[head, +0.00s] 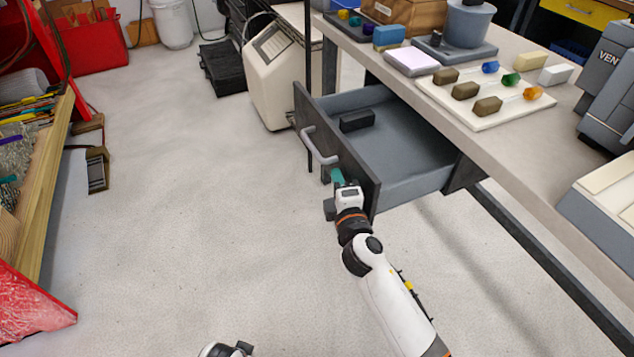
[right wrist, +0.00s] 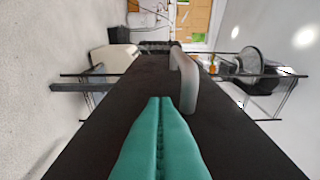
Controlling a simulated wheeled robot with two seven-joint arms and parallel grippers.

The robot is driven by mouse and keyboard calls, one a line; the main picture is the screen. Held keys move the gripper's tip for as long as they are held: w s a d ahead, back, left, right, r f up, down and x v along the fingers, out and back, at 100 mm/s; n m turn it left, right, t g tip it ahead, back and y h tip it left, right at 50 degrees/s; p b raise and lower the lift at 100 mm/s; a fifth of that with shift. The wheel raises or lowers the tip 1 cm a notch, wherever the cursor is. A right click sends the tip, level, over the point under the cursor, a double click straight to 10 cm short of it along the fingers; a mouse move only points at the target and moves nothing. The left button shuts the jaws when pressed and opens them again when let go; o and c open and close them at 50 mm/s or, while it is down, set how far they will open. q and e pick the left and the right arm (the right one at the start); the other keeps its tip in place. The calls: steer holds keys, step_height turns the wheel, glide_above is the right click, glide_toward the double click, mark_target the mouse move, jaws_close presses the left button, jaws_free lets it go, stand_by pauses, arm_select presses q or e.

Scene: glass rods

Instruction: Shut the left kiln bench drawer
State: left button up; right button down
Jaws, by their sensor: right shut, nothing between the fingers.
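The kiln bench drawer (head: 410,152) is pulled far out from under the bench top, and a dark block (head: 357,121) lies inside it. Its dark front panel (head: 345,165) carries a grey bar handle (head: 318,146). My right gripper (head: 337,174) is at the outer face of the panel, near the handle's lower end. In the right wrist view its teal fingers (right wrist: 160,102) are together and empty, in front of the dark panel and beside the handle (right wrist: 184,80). I cannot tell whether they touch the panel. My left gripper is not clearly in view; a small white and black part of mine shows at the bottom edge.
The bench top (head: 512,128) holds a white tray (head: 485,100) with colored glass pieces on rods. A cream machine (head: 276,75) stands behind the drawer. A red rack (head: 40,300) with a wooden edge is at the left.

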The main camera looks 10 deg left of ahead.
mark_target(412, 167)
steer(key=w+d, duration=0.3)
steer(key=d, duration=0.2)
steer(key=w+d+p, duration=0.1)
steer(key=w+d, duration=0.1)
steer(key=d, duration=0.1)
steer(key=shift+w+d+r, duration=0.1)
steer(key=shift+w+d, duration=0.15)
steer(key=shift+w, duration=0.1)
steer(key=w+d, duration=0.1)
steer(key=d, duration=0.1)
steer(key=w+d, duration=0.2)
steer(key=d, duration=0.1)
steer(key=w+d, duration=0.2)
steer(key=shift+w+d, duration=0.1)
steer(key=shift+d, duration=0.25)
steer(key=shift+w+d, duration=0.3)
steer(key=shift+d, duration=0.1)
arm_select(q)
steer(key=f, duration=0.1)
steer(key=s+f, duration=0.1)
steer(key=shift+s+f, duration=0.1)
steer(key=shift+f, duration=0.3)
arm_select(e)
steer(key=shift+d, duration=0.1)
arm_select(q)
steer(key=shift+a+r, duration=0.1)
